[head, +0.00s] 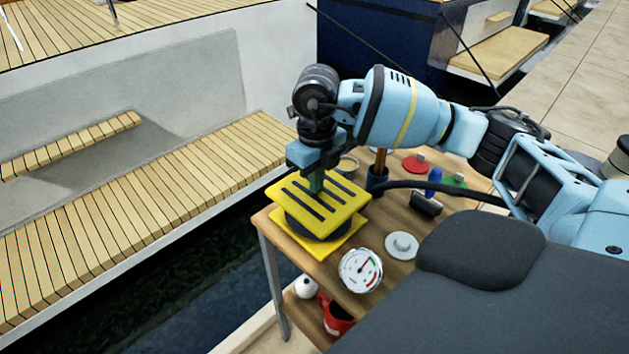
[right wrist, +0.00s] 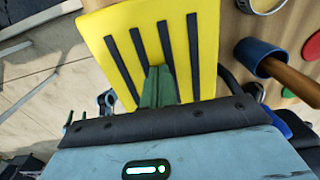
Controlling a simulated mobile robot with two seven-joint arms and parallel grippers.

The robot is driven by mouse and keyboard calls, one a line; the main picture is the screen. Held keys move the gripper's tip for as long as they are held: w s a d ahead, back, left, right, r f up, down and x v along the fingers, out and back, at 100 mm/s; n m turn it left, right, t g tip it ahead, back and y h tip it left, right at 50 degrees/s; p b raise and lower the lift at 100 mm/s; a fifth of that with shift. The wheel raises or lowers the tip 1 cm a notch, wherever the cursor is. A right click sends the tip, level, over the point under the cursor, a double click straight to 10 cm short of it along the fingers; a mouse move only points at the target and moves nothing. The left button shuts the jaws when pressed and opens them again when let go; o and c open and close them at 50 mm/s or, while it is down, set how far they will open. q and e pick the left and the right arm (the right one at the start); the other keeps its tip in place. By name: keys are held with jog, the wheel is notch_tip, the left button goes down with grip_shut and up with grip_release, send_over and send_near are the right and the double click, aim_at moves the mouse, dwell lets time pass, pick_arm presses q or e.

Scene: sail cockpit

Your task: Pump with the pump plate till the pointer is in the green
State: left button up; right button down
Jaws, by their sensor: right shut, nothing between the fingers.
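The pump plate (head: 319,205) is yellow with black grip strips and sits on the table's left corner. Under it are a black bellows (head: 310,228) and a yellow base (head: 318,245); the plate stands apart from the base. My right gripper (head: 316,184) is shut and empty, its green fingers pointing down at the plate's top, touching or just above it. In the right wrist view the fingers (right wrist: 158,85) are over the striped plate (right wrist: 150,45). The round white gauge (head: 361,270) is nearer the front; its pointer leans up and right, but its exact place against the coloured marks is too small to tell. My left gripper is not in view.
The wooden table (head: 420,235) also bears a grey disc (head: 401,245), a red lid (head: 414,164), a green lid (head: 453,182), a tin (head: 347,167) and a blue holder (head: 376,180) with a wooden handle. Water lies left of the table.

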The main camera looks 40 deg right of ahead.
notch_tip(320, 180, up, 4)
jog(key=shift+a, duration=0.15)
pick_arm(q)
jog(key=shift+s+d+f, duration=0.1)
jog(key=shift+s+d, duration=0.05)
pick_arm(e)
jog(key=shift+w+d+r, duration=0.1)
jog(key=shift+r, duration=1.3)
jog(key=shift+d+r, duration=0.1)
jog(key=shift+r, duration=1.25)
